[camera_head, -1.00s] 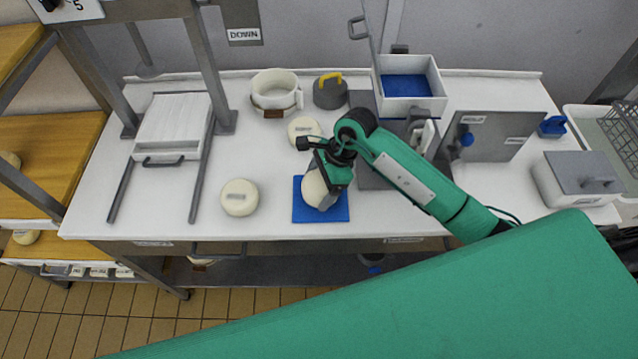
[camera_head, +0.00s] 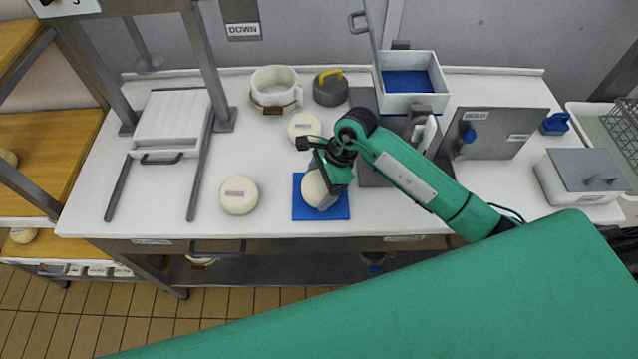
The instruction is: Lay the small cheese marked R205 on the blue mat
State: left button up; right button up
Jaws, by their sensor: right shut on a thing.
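The blue mat (camera_head: 338,212) lies flat near the front edge of the white table. My right gripper (camera_head: 326,178) is over the mat, shut on a small pale cheese (camera_head: 314,190). The cheese is at the mat; I cannot tell whether it touches it. The gripper hides part of it and no mark on it can be read. Two more small cheeses stand on the table: one left of the mat (camera_head: 239,196) and one behind it (camera_head: 304,128). Both have labels too small to read. My left gripper is not in view.
A white mould (camera_head: 275,88), a grey weight with a yellow handle (camera_head: 330,90) and a white box with a blue inside (camera_head: 412,101) stand at the back. A press frame (camera_head: 210,70) stands at the left, a grey panel (camera_head: 495,135) at the right. The table's front left is clear.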

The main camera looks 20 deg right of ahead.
jog(key=o, duration=1.1)
jog(key=shift+o, duration=0.2)
jog(key=shift+r, duration=0.1)
jog(key=shift+r+p, duration=1.6)
jog(key=shift+r, duration=1.8)
